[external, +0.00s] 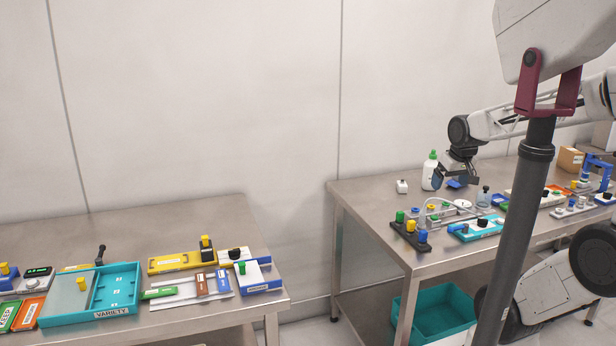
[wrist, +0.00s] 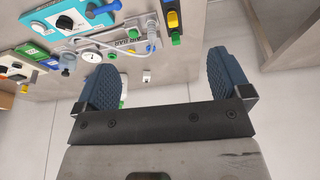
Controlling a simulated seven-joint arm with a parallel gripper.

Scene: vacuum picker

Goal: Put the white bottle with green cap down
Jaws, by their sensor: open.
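The white bottle with green cap (external: 430,171) stands upright on the right metal table, near its back edge. My gripper (external: 456,183) is just to the right of the bottle in the external view, low over the table. In the wrist view my gripper (wrist: 166,70) has its two blue padded fingers wide apart, with nothing held between them. A sliver of white and green shows beside the left finger there; it may be the bottle, mostly hidden by that finger. I cannot tell whether a finger touches the bottle.
In front are a dark block with coloured knobs (external: 411,236), a teal device (external: 476,229) and a round gauge (external: 463,204). The left table (external: 150,226) holds trays and panels. A teal bin (external: 440,316) sits below.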

